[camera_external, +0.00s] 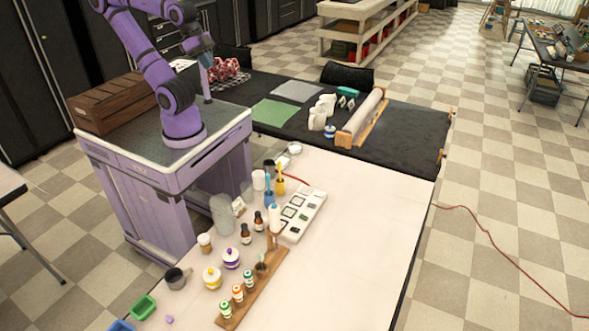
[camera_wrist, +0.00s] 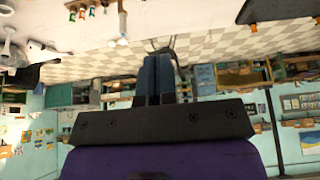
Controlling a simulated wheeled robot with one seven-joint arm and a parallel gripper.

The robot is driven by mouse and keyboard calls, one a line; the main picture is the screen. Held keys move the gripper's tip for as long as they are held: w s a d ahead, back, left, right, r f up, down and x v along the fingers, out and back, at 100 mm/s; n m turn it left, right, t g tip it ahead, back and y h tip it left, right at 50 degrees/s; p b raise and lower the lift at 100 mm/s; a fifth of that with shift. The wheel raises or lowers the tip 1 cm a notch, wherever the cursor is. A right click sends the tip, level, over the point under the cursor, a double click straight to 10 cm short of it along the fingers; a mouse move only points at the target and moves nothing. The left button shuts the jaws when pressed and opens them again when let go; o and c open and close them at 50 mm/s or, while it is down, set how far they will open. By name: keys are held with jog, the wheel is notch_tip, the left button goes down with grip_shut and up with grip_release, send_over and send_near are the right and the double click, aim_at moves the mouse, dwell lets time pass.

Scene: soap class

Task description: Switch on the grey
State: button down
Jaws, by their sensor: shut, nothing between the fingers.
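The task names only "the grey", and I cannot tell which object that is; no switch is clear in either view. Greyish things in the external view are a pale translucent jug (camera_external: 222,216), a dark grey cup (camera_external: 174,281) and a flat grey sheet (camera_external: 297,90). My gripper (camera_external: 209,61) is up at the top left, above the back of the tables and apart from all of these. In the wrist view my gripper (camera_wrist: 160,60) has its dark blue fingers together, with nothing held. The wrist view looks across the room, upside down.
The white table (camera_external: 350,230) holds bottles, jars, a wooden rack (camera_external: 250,291) and a tray of small squares (camera_external: 302,214). The black table (camera_external: 405,125) carries a roll on a wooden stand (camera_external: 362,117) and a green mat (camera_external: 274,112). A red cord (camera_external: 500,245) lies on the floor. The white table's right side is clear.

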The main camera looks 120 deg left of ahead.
jog(key=shift+w, duration=0.1)
jog(key=m+g, duration=0.4)
jog(key=m, duration=1.4)
send_over(315, 206)
jog(key=s, duration=0.2)
notch_tip(315, 206, down, 37)
jog(key=f, duration=0.4)
jog(key=w+f, duration=0.1)
jog(key=f, duration=0.9)
jog(key=shift+w, duration=0.3)
